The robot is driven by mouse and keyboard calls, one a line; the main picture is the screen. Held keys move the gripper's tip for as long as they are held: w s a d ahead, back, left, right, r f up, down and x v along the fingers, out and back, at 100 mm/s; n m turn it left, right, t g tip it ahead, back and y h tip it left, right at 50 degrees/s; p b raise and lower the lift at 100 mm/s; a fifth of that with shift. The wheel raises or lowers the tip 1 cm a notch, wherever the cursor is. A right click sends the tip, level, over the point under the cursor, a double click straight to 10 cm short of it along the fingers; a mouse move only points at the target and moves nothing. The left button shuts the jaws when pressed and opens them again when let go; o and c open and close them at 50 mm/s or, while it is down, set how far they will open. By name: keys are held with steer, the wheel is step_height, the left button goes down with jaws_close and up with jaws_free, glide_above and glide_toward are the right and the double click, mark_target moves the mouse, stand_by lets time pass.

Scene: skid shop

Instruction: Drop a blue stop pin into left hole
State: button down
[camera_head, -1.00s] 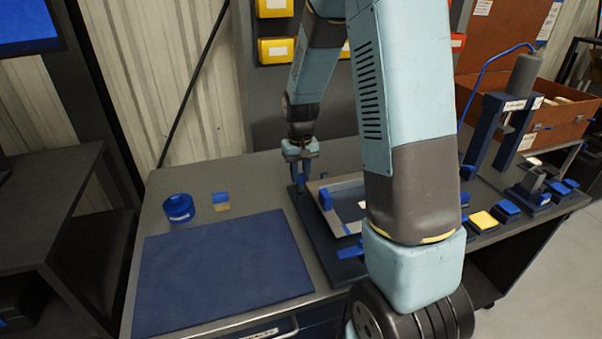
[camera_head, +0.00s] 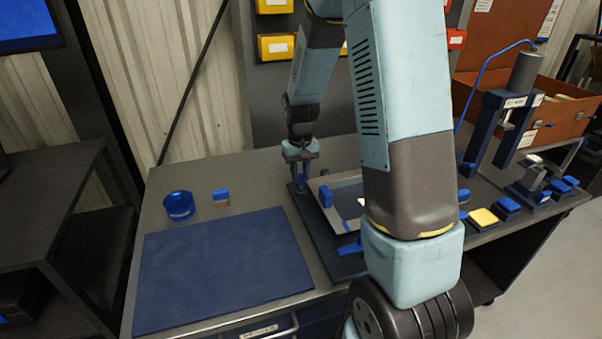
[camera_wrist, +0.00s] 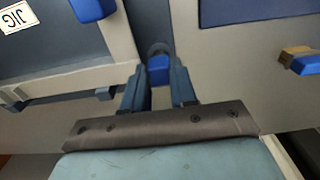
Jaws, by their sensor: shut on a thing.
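My gripper (camera_head: 302,183) is at the left back corner of the dark jig base (camera_head: 336,263) on the bench. In the wrist view my gripper (camera_wrist: 158,86) is shut on a blue stop pin (camera_wrist: 158,70), which shows between the fingertips. The pin is over the dark base strip, and a dark rounded shape shows just beyond it. The pin's lower end and the left hole are hidden, so I cannot tell whether the pin is in the hole.
A blue clamp block (camera_head: 325,196) stands on the jig frame near my gripper. A blue cup (camera_head: 179,205) and a small blue-and-tan block (camera_head: 221,197) stand to the left. A blue mat (camera_head: 222,262) covers the front left. A press (camera_head: 500,125) stands right.

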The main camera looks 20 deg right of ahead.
steer(key=shift+f, duration=0.75)
stand_by(0.8)
steer(key=c, duration=0.8)
jaws_free()
steer(key=o, duration=0.4)
steer(key=shift+r, duration=0.1)
steer(key=shift+r, duration=3.45)
